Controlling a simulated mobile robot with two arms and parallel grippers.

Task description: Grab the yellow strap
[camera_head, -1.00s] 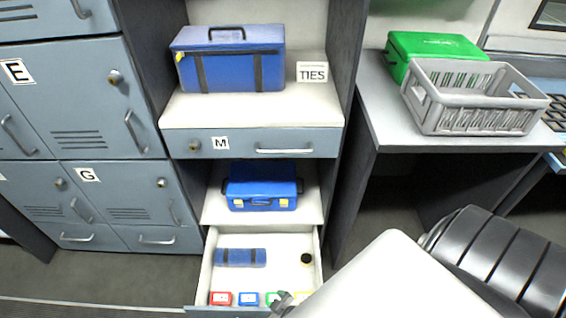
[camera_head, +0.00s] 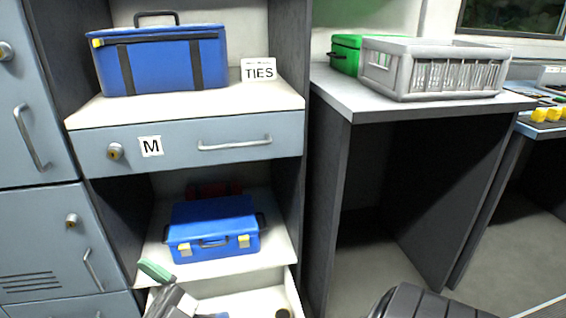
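No yellow strap can be clearly made out. A small yellow piece (camera_head: 97,43) shows at the upper left of the blue bag (camera_head: 165,62) on the upper shelf. Most of the drawer's inside is below the picture.
A blue case (camera_head: 213,228) with yellow clasps sits on the lower shelf. A closed drawer (camera_head: 190,143) marked M is above it. A grey crate (camera_head: 435,68) and a green case (camera_head: 345,55) stand on the desk at right. Space under the desk is clear.

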